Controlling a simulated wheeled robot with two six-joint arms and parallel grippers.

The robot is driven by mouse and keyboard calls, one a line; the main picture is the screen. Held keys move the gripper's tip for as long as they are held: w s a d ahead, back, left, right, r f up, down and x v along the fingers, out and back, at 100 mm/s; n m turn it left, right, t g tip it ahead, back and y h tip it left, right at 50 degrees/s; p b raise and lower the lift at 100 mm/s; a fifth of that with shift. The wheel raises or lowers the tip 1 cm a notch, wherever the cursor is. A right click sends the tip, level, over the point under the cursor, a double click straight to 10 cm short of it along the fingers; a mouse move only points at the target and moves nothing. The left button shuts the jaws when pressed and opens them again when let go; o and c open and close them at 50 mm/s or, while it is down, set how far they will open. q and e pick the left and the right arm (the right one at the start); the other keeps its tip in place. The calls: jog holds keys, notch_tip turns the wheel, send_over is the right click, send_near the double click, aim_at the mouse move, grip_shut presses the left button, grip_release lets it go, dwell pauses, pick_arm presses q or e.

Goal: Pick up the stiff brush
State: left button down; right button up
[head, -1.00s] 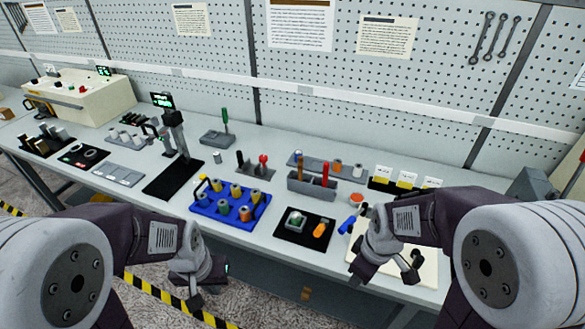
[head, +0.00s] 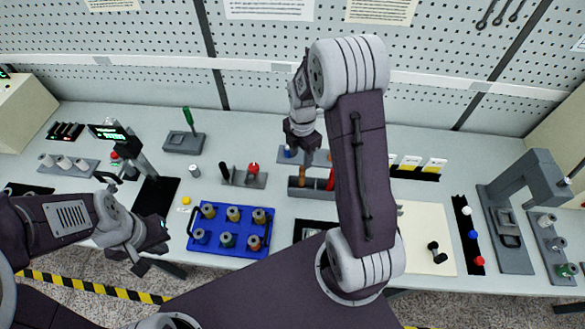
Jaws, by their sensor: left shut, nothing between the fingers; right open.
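A grey tray (head: 297,193) near the middle of the bench holds a tool with a brown handle (head: 301,168) and a tool with a red handle (head: 331,180). Both stand up out of it; I cannot tell which is the stiff brush. My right gripper (head: 309,157) is open and points down just above the tray's left part, close to the brown handle. My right arm covers the tray's right end. My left gripper (head: 140,262) is shut and empty, low in front of the bench's front edge, far from the tray.
A blue tray (head: 226,249) of several spindles stands left of the grey tray. A small stand (head: 241,178) with black and red handles is behind it. A pale board (head: 425,225) and a grey press (head: 505,225) stand at the right.

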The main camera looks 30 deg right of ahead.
aim_at(302, 173)
jog(key=shift+s+d+r, duration=0.15)
jog(key=shift+s, duration=0.25)
jog(key=shift+s+d+r, duration=0.15)
jog(key=shift+s, duration=0.2)
jog(key=f, duration=0.1)
jog(key=f+p, duration=0.1)
jog(key=f, duration=0.1)
jog(key=shift+w+a+f, duration=0.2)
jog(key=shift+w+f, duration=0.05)
jog(key=shift+w, duration=0.05)
jog(key=shift+w+f, duration=0.2)
jog(key=shift+f, duration=0.1)
jog(key=f+p, duration=0.1)
jog(key=f, duration=0.2)
jog(key=f+p, duration=0.1)
jog(key=shift+s+f+p, duration=0.35)
jog(key=shift+w+f, duration=0.25)
pick_arm(q)
jog(key=r, duration=0.2)
jog(key=s+r, duration=0.1)
jog(key=r, duration=0.1)
jog(key=shift+d+r, duration=0.1)
pick_arm(e)
jog(key=shift+s+r, duration=0.1)
jog(key=shift+s, duration=0.05)
grip_shut()
